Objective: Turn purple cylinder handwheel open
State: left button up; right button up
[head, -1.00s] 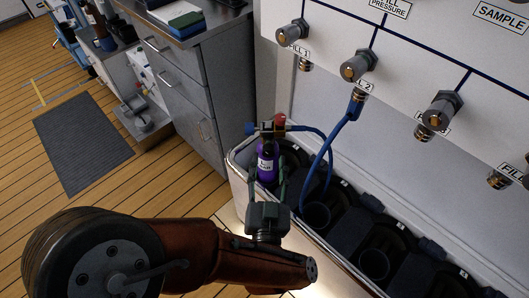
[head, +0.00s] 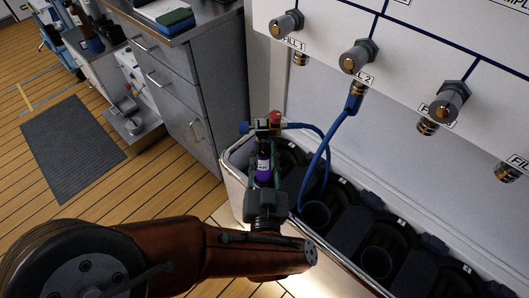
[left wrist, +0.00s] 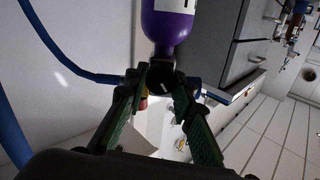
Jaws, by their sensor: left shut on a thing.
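The dark round handwheel (left wrist: 160,75) is at the cylinder's neck in the left wrist view. My left gripper (left wrist: 158,82) is shut on it, one green-padded finger on each side. My right gripper is not in view.
A blue hose (head: 330,145) runs from the valve to the FILL 2 fitting on the white panel (head: 420,50). The trough (head: 240,180) has several dark empty holders to the right. Grey drawers (head: 185,90) stand behind left. The wooden floor at left is open.

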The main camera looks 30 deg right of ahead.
pick_arm(q)
grip_shut()
jog(key=shift+n, duration=0.3)
